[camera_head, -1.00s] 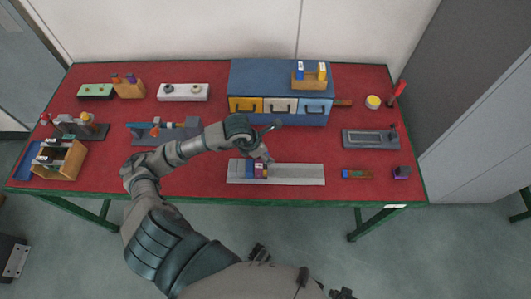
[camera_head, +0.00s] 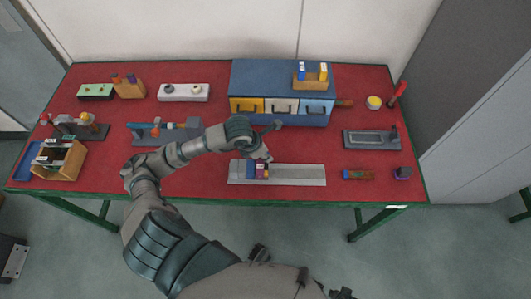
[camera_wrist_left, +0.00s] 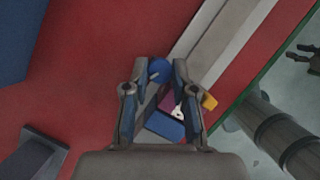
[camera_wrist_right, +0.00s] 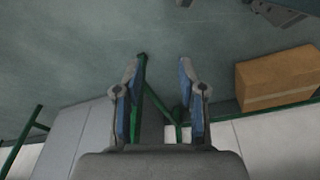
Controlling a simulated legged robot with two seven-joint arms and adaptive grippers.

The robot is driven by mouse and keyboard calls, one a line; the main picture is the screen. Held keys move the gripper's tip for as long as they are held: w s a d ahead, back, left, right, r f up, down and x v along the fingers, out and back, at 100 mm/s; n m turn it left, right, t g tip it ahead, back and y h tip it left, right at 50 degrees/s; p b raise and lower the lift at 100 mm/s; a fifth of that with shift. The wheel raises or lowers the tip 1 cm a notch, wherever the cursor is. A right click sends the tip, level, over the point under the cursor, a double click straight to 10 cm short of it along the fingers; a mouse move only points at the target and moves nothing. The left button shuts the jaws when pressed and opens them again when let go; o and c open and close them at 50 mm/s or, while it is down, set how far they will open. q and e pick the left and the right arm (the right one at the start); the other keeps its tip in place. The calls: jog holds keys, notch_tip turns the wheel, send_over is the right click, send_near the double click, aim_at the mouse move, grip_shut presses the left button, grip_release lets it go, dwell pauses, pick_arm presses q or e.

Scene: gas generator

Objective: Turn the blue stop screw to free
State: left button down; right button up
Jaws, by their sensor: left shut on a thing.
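A long grey rail (camera_head: 300,175) lies near the front middle of the red table. Blue and purple blocks (camera_head: 257,171) sit at its left part. In the left wrist view there are a blue block (camera_wrist_left: 166,126), a purple block with a white mark (camera_wrist_left: 170,103) and a yellow part (camera_wrist_left: 209,102). The round blue stop screw (camera_wrist_left: 160,70) shows between the tips of my left gripper (camera_wrist_left: 155,78), which is shut on it. In the head view my left gripper (camera_head: 262,153) is over the blocks, and its tips are hard to see. My right gripper (camera_wrist_right: 158,72) is open and empty above the floor.
A blue drawer cabinet (camera_head: 280,80) stands behind the rail. In the right wrist view a cardboard box (camera_wrist_right: 277,80) stands on the floor.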

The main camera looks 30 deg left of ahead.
pick_arm(q)
jog(key=shift+n, duration=0.5)
jog(key=shift+d+n+y, duration=0.1)
jog(key=shift+n+y, duration=0.4)
jog(key=shift+n, duration=0.3)
jog(key=n+y, duration=0.1)
jog(key=n, duration=0.1)
jog(key=shift+d+n+t, duration=0.1)
jog(key=shift+n+t, duration=0.2)
jog(key=shift+n, duration=0.1)
jog(key=shift+n+y, duration=0.4)
jog(key=shift+n, duration=0.5)
jog(key=n+y, duration=0.1)
jog(key=n, duration=0.2)
jog(key=shift+d+p, duration=0.15)
jog(key=shift+p, duration=0.2)
jog(key=shift+w+n+y, duration=0.1)
jog(key=shift+n+y, duration=0.2)
jog(key=shift+n, duration=0.5)
jog(key=shift+g, duration=0.4)
pick_arm(e)
jog(key=f, duration=0.2)
jog(key=shift+s+f, duration=0.25)
jog(key=shift+f, duration=0.05)
jog(key=shift+s+f, duration=0.15)
jog(key=shift+s, duration=0.15)
